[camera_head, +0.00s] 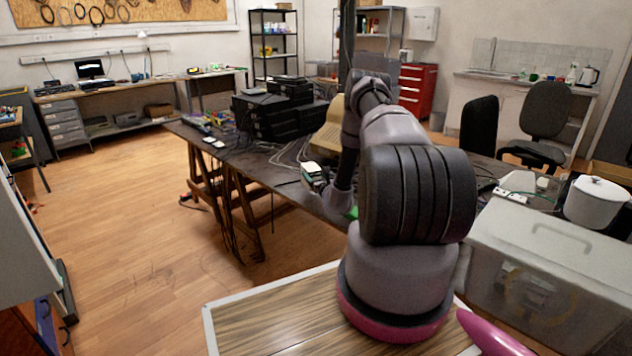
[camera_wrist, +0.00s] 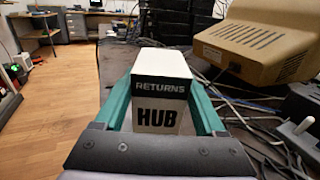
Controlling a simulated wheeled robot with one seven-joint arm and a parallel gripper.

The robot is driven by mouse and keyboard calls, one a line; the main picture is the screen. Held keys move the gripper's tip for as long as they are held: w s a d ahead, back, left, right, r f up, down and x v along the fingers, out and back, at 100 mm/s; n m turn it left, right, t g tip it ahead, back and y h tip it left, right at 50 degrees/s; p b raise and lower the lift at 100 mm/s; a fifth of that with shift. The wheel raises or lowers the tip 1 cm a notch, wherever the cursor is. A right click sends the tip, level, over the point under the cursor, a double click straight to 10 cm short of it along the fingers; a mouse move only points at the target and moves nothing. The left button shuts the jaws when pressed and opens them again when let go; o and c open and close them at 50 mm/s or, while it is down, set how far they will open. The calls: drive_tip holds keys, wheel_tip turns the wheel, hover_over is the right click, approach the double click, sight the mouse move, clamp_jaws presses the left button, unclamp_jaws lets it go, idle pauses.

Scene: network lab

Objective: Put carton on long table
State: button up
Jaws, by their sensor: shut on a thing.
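The carton (camera_wrist: 158,92) is a white box with a dark band reading "RETURNS" and the word "HUB" below it. My gripper (camera_wrist: 158,106) is shut on it, with a green finger on each side. In the head view the carton (camera_head: 313,172) shows as a small pale box by the end of my arm, at the near left edge of the long table (camera_head: 258,168). The long table is dark-topped on wooden trestles. The carton's underside is hidden, and I cannot tell whether it touches the tabletop.
A beige computer monitor (camera_wrist: 258,42) and loose cables lie to the right of the carton in the wrist view. Black equipment boxes (camera_head: 275,115) stand farther along the table. A translucent storage box (camera_head: 545,260) is at the right. The wooden floor (camera_head: 120,240) at the left is mostly clear.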

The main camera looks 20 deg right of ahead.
drive_tip(key=shift+f, duration=2)
drive_tip(key=shift+f, duration=0.15)
drive_tip(key=o, duration=1.6)
drive_tip(key=shift+c, duration=0.2)
